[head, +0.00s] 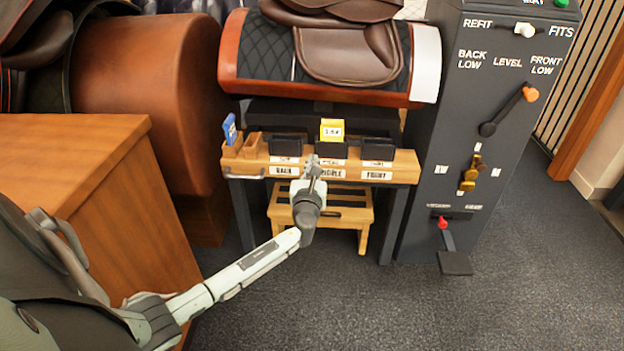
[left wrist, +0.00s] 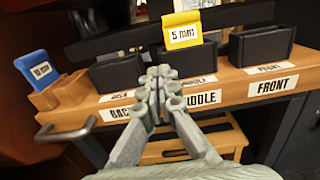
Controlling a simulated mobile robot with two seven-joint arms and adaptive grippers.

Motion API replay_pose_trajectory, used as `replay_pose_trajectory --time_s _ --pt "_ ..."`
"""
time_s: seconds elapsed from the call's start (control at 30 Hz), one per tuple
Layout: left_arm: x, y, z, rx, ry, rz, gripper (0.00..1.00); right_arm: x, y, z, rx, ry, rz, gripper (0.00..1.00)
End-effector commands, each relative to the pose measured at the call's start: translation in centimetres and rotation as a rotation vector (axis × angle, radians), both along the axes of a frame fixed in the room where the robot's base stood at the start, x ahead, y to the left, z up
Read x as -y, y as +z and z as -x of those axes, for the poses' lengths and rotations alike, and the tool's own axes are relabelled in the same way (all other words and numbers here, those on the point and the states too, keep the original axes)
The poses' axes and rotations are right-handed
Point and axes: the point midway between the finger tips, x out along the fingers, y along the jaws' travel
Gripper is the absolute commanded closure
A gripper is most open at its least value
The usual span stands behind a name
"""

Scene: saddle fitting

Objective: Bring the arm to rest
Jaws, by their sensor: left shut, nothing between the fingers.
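My left gripper (head: 313,165) reaches in from the left in the head view, in front of the wooden shelf. It is shut and empty, and its closed fingers (left wrist: 161,85) point at the middle label in the left wrist view. A yellow shim marked 5 mm (left wrist: 182,30) stands in the middle black slot (head: 331,149). A blue shim (head: 229,129) stands in a wooden holder at the shelf's left end; it also shows in the left wrist view (left wrist: 37,68). The fingers hide part of the middle label. My right gripper is not in view.
The shelf (head: 405,168) has black slots labelled back, middle and front. A brown saddle (head: 345,55) sits on a rack above. A dark panel (head: 455,150) with levers stands at right. A wooden cabinet (head: 70,140) is at left. The carpet (head: 330,300) in front is clear.

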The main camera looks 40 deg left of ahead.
Motion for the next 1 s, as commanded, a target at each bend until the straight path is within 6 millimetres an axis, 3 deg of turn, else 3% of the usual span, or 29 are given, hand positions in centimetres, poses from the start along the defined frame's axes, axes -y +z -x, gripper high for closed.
replay_pose_trajectory --time_s 0.1,0.3,0.67,0.77,0.83,1.0 --pt "1.5 -0.1 2.4 -0.003 -0.002 0.002 1.00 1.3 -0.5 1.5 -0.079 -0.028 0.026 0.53" --pt "2.9 -0.1 4.7 -0.003 -0.001 0.002 1.00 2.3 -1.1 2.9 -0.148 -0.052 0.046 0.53" --pt "3.3 -0.3 5.8 0.005 0.009 0.038 1.00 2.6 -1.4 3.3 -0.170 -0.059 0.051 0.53" --pt "3.2 -1.7 7.9 0.044 0.066 0.247 1.00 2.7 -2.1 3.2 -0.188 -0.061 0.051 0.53" --pt "3.3 -3.8 10.8 0.100 0.157 0.524 1.00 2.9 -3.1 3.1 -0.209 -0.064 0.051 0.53" --pt "6.2 -10.1 20.7 0.287 0.571 1.300 1.00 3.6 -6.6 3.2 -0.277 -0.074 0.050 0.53"
